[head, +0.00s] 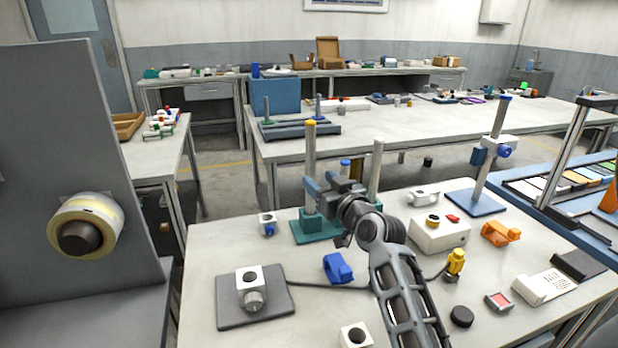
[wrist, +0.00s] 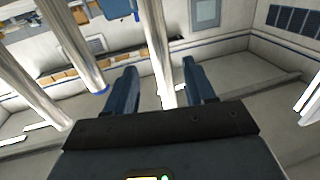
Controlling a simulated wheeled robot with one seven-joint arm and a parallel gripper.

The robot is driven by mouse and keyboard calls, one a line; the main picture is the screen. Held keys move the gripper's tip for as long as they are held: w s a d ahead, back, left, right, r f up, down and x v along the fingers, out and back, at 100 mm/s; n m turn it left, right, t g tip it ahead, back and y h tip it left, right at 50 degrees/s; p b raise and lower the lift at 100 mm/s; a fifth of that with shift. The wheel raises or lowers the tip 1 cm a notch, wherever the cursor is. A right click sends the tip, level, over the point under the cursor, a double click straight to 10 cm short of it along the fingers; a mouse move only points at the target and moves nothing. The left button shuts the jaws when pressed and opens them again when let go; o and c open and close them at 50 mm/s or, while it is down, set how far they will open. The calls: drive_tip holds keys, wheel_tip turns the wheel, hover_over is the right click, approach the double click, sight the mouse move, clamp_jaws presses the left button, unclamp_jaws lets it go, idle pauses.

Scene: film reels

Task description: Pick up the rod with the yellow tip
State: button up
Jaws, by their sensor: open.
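The rod with the yellow tip (head: 310,150) stands upright on a green base (head: 325,236) on the near table. My gripper (head: 318,188) is open beside the rod, below its yellow tip, with its fingers pointing left and away. In the wrist view a silvery rod (wrist: 157,50) passes between the two open fingers (wrist: 160,85); its end is hidden, so no yellow shows there.
A blue clamp (head: 338,268), a grey plate (head: 230,310) with a white block, and a white control box (head: 440,238) lie around the base. A tall blue-tipped stand (head: 492,145) rises at the right. A grey panel (head: 60,150) stands at the left.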

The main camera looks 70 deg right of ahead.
sight(313, 175)
drive_tip(key=shift+p+x, duration=0.7)
drive_tip(key=shift+x, duration=2.05)
drive_tip(key=shift+f, duration=0.1)
drive_tip(key=shift+c, duration=0.5)
clamp_jaws()
